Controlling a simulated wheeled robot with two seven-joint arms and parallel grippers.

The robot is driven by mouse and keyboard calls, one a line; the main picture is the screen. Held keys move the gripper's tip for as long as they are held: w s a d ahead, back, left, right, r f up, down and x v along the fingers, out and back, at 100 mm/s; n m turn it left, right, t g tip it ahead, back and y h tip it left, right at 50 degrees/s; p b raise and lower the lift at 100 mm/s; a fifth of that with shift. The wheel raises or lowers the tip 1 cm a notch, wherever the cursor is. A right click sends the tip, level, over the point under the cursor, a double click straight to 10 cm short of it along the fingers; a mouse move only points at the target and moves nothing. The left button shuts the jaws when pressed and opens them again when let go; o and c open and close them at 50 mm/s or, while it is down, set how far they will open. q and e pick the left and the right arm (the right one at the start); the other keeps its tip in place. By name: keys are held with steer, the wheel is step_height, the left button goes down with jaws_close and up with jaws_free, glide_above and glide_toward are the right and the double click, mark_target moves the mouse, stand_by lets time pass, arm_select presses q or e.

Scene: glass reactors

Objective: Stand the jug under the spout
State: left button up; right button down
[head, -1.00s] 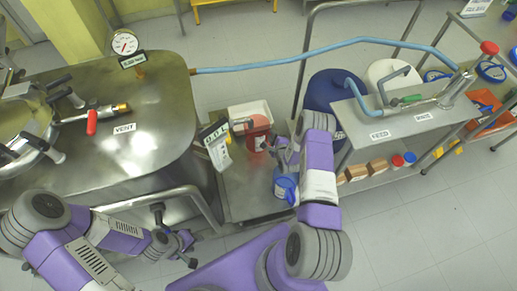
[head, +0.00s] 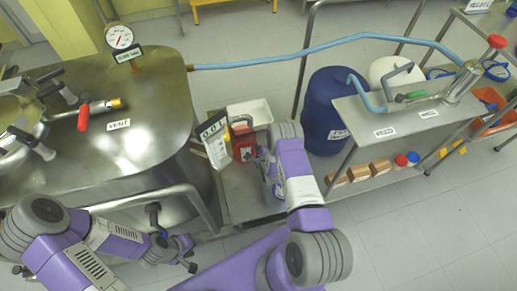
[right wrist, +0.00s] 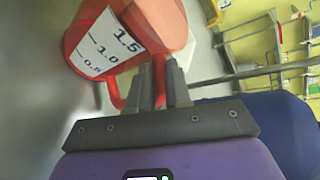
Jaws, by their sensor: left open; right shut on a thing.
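The red jug (head: 243,151) is over the left part of the metal cart, beside the steel tank. In the right wrist view the jug (right wrist: 125,35) carries a white scale label and its red handle is at the fingers. My right gripper (head: 264,162) is shut on the jug. I cannot tell whether the jug's base touches the cart. My left gripper (head: 186,254) is open and empty in front of the tank.
A display sign (head: 213,142) stands close to the jug's left. A white bin (head: 250,113) is behind it. A blue drum (head: 328,110) and a bench (head: 400,115) stand to the right.

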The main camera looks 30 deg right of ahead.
steer(key=shift+d+r, duration=0.1)
steer(key=shift+r, duration=0.05)
steer(key=c, duration=1.1)
jaws_free()
steer(key=shift+o, duration=0.2)
steer(key=p+v, duration=0.5)
steer(key=v, duration=0.7)
steer(key=s+a+r+n+g+y, duration=0.3)
steer(key=s+a+n+g, duration=0.3)
steer(key=s+a+n, duration=0.3)
steer(key=s+a+r+n+g+y, duration=0.4)
steer(key=s+a+n, duration=0.5)
steer(key=n, duration=0.5)
steer(key=a+g, duration=0.2)
steer(key=shift+r+g, duration=0.3)
